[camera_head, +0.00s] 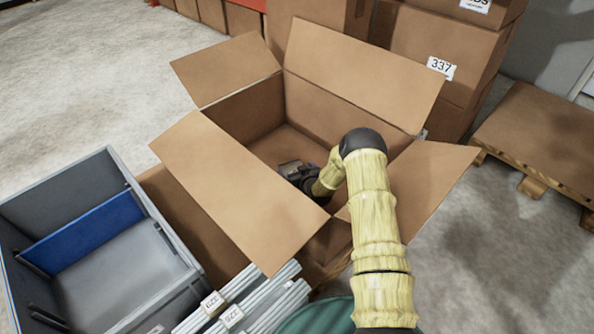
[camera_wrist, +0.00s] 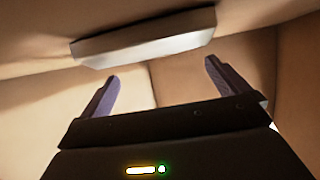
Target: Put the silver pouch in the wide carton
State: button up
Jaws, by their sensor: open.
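The wide carton (camera_head: 215,190) stands open in the middle of the head view, with its flaps spread outward. My arm reaches down into it, and my gripper (camera_head: 290,170) is inside, partly hidden by the arm. In the wrist view my gripper (camera_wrist: 160,70) is open, with its two purple fingers apart and nothing between them. A pale silver, flat-edged piece, which looks like the silver pouch (camera_wrist: 145,40), is just beyond the fingertips, against brown cardboard. I cannot tell whether it touches a fingertip. I cannot make out the pouch clearly in the head view.
A grey tote (camera_head: 165,235) with a blue divider (camera_head: 85,235) stands at the left. Labelled pale bundles (camera_head: 240,305) lie in front of the carton, beside a green round object (camera_head: 320,318). Stacked boxes (camera_head: 440,45) stand behind, and a pallet (camera_head: 540,130) at the right.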

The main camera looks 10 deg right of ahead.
jog(key=p+v, duration=0.2)
jog(key=v, duration=0.1)
jog(key=r+p+v, duration=0.1)
jog(key=p+v, duration=0.1)
jog(key=v, duration=0.2)
jog(key=shift+w+p, duration=0.25)
jog(key=shift+p, duration=0.15)
jog(key=shift+s+d, duration=0.1)
jog(key=shift+s, duration=0.45)
